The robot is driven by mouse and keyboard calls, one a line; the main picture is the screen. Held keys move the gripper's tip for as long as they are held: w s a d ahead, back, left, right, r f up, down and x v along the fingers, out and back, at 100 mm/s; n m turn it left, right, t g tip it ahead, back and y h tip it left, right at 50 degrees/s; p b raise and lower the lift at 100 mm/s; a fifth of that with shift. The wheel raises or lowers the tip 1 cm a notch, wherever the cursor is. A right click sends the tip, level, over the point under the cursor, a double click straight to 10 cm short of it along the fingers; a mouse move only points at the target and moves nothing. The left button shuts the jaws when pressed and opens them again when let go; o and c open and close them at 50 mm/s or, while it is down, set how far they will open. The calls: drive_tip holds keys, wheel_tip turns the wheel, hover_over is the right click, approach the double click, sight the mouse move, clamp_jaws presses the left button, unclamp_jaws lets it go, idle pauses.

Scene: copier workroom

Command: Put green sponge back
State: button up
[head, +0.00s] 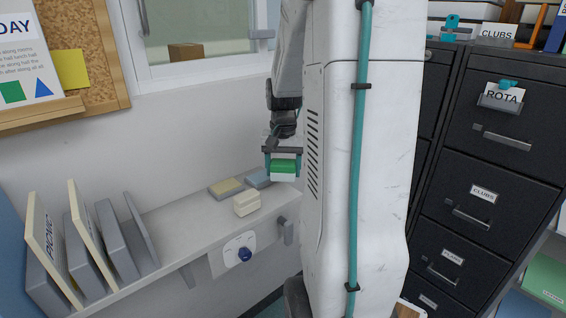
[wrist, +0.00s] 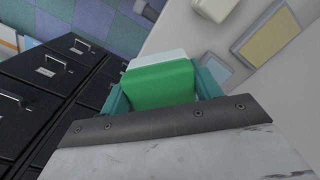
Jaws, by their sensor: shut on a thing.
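The green sponge (head: 284,165) has a green upper part and a white lower part. My gripper (head: 283,164) is shut on it, with a teal finger on each side. In the head view it is held beside my white arm, at the right end of the visible shelf. In the wrist view the sponge (wrist: 160,84) fills the space between the teal fingers. A grey-blue flat piece (head: 258,179) lies on the shelf just left of the held sponge. Whether the sponge touches anything below cannot be told.
The shelf (head: 190,222) carries a cream block (head: 246,202), a yellow-topped grey piece (head: 227,187) and upright folders (head: 90,240) at the left. A dial with a blue knob (head: 245,254) is below. Dark filing cabinets (head: 480,170) stand right. The shelf between folders and block is clear.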

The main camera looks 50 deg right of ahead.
sight(283, 197)
drive_tip(key=shift+f, duration=3)
drive_tip(key=shift+f, duration=0.25)
drive_tip(key=o, duration=1.3)
drive_tip(key=shift+r, duration=3.9)
drive_tip(key=s+a+r+n, duration=0.2)
drive_tip(key=s+a+n, duration=0.2)
drive_tip(key=a, duration=0.6)
drive_tip(key=s+a+r+n+t, duration=0.1)
drive_tip(key=s+a+r+n, duration=0.2)
drive_tip(key=a, duration=0.7)
drive_tip(key=s+a+r+n, duration=0.3)
drive_tip(key=s+a+n, duration=0.1)
drive_tip(key=a, duration=0.6)
drive_tip(key=shift+s+a+r+n, duration=0.15)
drive_tip(key=shift+s+n, duration=0.15)
drive_tip(key=shift+s, duration=0.55)
